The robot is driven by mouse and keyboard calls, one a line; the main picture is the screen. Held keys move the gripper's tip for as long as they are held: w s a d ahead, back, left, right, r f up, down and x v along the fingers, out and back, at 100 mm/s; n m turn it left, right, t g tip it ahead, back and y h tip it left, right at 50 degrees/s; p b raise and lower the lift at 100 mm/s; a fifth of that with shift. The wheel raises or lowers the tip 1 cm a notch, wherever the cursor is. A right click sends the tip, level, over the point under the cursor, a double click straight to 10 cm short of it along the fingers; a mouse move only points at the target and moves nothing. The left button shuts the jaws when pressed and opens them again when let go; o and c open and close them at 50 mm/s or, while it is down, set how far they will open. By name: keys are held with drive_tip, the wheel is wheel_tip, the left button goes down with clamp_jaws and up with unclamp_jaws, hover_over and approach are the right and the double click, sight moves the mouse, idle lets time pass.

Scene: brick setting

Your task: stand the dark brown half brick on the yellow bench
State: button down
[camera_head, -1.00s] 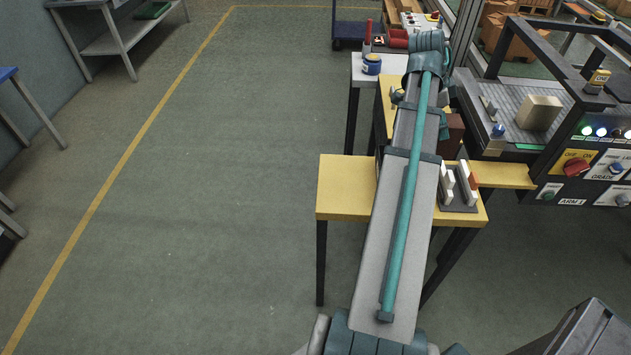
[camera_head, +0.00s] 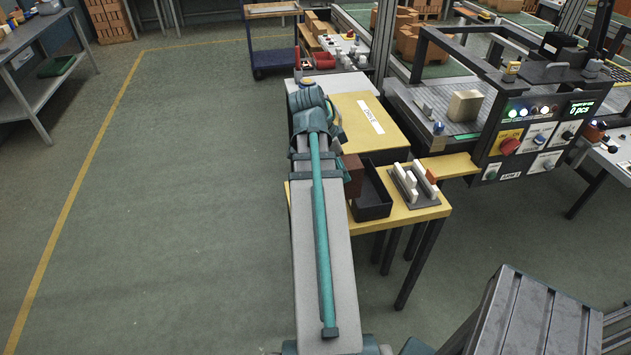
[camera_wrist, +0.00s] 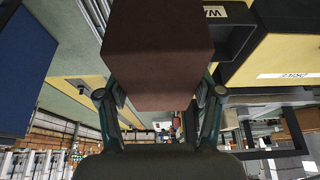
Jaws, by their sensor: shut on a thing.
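The dark brown half brick (camera_head: 353,176) shows just right of my arm's far end in the head view, beside the black tray and in front of part of the yellow bench (camera_head: 427,212). My gripper (camera_wrist: 160,92) is shut on it; in the wrist view the brick (camera_wrist: 158,55) fills the upper middle between the two fingers. My arm hides the gripper and the bench's left part in the head view. I cannot tell whether the brick touches the bench top.
A black tray (camera_head: 372,212) and a grey rack with white and orange pieces (camera_head: 412,184) stand on the bench. Behind is a yellow-topped surface with a white label (camera_head: 371,117). A machine with a beige block (camera_head: 465,106) stands at right. Open floor lies left.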

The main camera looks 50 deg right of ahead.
drive_tip(key=w+f+p, duration=0.3)
drive_tip(key=w+f, duration=0.5)
drive_tip(key=f, duration=0.2)
drive_tip(key=shift+w+d+f, duration=0.15)
drive_tip(key=shift+d+f, duration=0.05)
drive_tip(key=shift+d, duration=0.25)
drive_tip(key=shift+f, duration=0.1)
drive_tip(key=shift+c, duration=0.9)
unclamp_jaws()
